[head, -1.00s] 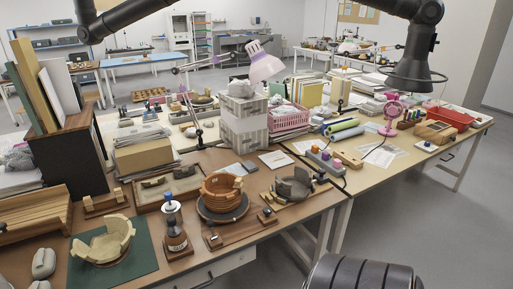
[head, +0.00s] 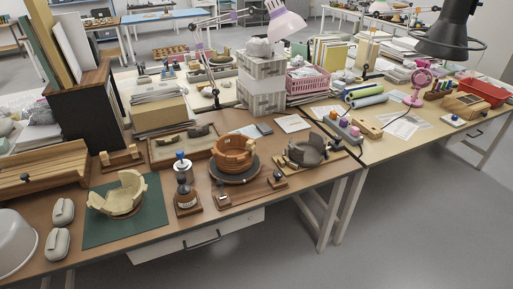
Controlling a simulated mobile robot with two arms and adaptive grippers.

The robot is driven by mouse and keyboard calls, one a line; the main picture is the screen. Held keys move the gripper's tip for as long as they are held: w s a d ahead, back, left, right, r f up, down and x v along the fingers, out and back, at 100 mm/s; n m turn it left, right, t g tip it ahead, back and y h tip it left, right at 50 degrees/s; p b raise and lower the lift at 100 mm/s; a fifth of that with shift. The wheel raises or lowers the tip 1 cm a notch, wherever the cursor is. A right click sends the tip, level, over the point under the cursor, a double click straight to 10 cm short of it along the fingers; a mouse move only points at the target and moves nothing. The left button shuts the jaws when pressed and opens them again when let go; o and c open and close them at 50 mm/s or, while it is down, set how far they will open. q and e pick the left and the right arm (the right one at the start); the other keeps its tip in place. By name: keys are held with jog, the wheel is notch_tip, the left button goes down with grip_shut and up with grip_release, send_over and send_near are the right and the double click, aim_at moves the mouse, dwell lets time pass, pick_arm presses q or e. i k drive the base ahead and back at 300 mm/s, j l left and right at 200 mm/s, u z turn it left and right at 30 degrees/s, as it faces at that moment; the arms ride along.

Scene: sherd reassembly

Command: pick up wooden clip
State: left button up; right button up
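No wooden clip can be told apart for sure at this size. A flat light wooden piece (head: 368,129) lies on the right table beside a grey strip with coloured knobs. Neither of my grippers is in view.
A cream broken pot (head: 118,197) stands on a green mat (head: 150,228). A grey broken pot (head: 306,152), a small bottle-like device (head: 185,185) and grey rounded objects (head: 57,244) crowd the front. A black lamp (head: 450,35) overhangs the right table. The floor in front is clear.

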aim_at(251, 146)
jog(key=i+l+u, duration=0.15)
jog(key=l, duration=0.2)
jog(key=i+l+u, duration=0.1)
jog(key=i+l, duration=0.15)
jog(key=l, duration=0.15)
jog(key=i+l+u, duration=0.15)
jog(key=l, duration=0.2)
jog(key=i, duration=0.05)
